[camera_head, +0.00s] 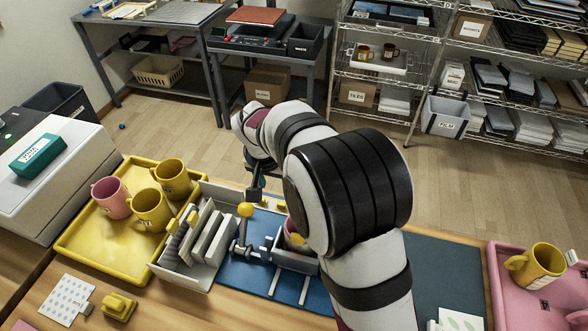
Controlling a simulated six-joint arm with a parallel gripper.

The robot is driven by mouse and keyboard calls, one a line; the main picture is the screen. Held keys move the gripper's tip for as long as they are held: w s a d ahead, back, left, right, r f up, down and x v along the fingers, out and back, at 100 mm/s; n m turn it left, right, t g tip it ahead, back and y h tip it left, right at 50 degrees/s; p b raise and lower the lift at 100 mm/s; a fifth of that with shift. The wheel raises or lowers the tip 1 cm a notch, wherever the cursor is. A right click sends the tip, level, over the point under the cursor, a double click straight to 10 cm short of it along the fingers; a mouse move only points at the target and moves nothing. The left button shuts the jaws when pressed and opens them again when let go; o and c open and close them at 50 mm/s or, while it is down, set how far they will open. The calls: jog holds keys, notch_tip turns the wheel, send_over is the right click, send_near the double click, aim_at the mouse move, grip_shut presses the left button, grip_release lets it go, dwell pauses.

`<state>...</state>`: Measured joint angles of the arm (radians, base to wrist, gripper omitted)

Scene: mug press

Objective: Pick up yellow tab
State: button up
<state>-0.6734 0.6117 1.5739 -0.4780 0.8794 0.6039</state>
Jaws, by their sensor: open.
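Small yellow pieces, likely including the yellow tab (281,205), lie on the blue mat (236,284) just behind the mug press. They are too small and partly covered for me to tell their exact shape. My gripper (256,196) points down at the back of the mat, just left of these pieces. Its jaws are open, but the dark fingers are small and partly hidden. I cannot tell whether they touch anything.
The press has a yellow-knobbed lever (245,210) close to my gripper. A grey rack (187,281) with upright pale plates stands to its left. A yellow tray (85,262) with mugs is further left. A pink tray (501,285) holds a yellow mug (536,266) at right.

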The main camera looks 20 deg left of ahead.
aim_at(281, 203)
jog(key=x, duration=1.2)
jog(key=shift+f, duration=0.2)
grip_shut()
